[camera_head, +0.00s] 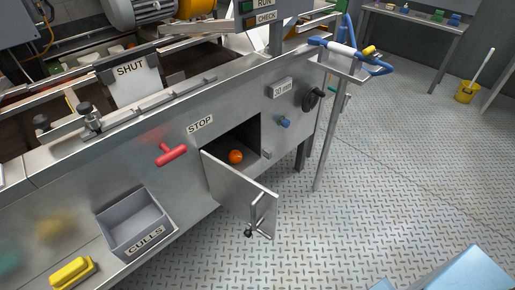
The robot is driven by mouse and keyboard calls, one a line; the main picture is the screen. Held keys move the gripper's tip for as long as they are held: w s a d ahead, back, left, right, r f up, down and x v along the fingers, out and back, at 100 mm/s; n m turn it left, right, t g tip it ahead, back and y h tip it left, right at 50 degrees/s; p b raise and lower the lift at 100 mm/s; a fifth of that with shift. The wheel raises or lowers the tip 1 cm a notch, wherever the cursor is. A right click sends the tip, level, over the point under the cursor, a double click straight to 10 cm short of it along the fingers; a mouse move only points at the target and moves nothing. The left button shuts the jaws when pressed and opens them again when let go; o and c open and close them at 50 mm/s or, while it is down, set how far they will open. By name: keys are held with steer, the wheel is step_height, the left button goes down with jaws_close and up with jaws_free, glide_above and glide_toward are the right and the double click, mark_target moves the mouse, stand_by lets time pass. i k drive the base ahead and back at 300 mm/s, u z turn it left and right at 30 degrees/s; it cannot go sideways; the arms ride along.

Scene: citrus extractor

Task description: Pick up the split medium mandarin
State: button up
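An orange mandarin (236,156) lies inside an open compartment (252,133) in the front of the steel machine. It is small in view, and I cannot tell whether its skin is split. The compartment door (240,192) hangs open toward the lower right, with a dark latch near its outer end. My gripper is not in view.
A red T-handle (171,155) sticks out left of the compartment, below the STOP label. A grey CULLS bin (134,224) and a yellow block (72,272) are at lower left. A blue knob (284,121) and black handwheel (312,99) are at right. Open floor (380,190) lies right.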

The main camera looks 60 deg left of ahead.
mark_target(235, 156)
steer(key=z, duration=0.1)
steer(key=i, duration=0.9)
steer(key=u, duration=2.6)
